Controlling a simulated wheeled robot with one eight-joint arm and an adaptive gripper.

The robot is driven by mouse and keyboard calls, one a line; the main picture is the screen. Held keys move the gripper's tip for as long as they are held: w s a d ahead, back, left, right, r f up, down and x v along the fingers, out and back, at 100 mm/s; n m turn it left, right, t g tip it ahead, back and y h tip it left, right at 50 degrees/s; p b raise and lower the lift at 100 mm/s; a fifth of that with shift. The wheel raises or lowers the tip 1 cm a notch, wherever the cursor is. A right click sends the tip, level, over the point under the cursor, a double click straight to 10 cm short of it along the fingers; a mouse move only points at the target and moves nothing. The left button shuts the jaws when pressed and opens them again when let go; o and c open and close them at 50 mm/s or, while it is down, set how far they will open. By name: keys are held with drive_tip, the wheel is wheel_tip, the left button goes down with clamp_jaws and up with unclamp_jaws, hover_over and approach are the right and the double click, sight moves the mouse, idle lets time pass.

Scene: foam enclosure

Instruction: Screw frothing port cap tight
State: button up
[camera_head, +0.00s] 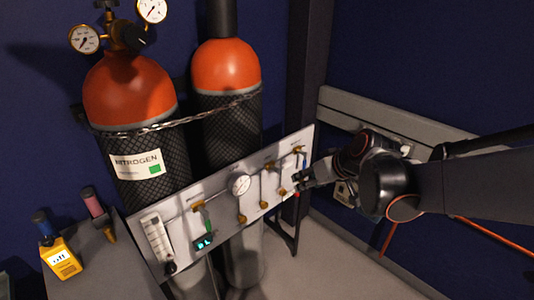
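A pale gas panel (222,213) stands tilted in front of two gas cylinders. It carries a round gauge (240,184) and several brass fittings, with a row of brass ends (263,204) along its lower part. My gripper (299,181) is at the panel's right end, close to the rightmost lower brass fitting (283,192). A small red piece (296,194) shows just below the fingertips. I cannot tell which part is the frothing port cap. The fingers are small and dark here, so contact and finger opening are unclear.
The orange-topped nitrogen cylinder (137,163) and a second cylinder (226,66) are chained behind the panel. A yellow handheld meter (62,259) and a pink-topped tool (95,207) are at lower left. A grey wall rail (350,105) runs behind my arm.

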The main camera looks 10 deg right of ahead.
drive_tip(key=w+d+f+n+y, duration=0.1)
drive_tip(key=w+d+f+y, duration=0.1)
drive_tip(key=w+f, duration=0.45)
drive_tip(key=n+t+y+p, duration=0.1)
drive_tip(key=n+t+y, duration=0.2)
drive_tip(key=t, duration=0.1)
approach(285, 194)
drive_tip(key=shift+g+h, duration=0.3)
drive_tip(key=b+x, duration=0.1)
drive_tip(key=x, duration=0.2)
drive_tip(key=b+x, duration=0.1)
drive_tip(key=x, duration=0.3)
drive_tip(key=shift+r+b, duration=0.25)
drive_tip(key=shift+b, duration=0.15)
drive_tip(key=shift+x, duration=0.9)
drive_tip(key=shift+r, duration=0.2)
clamp_jaws()
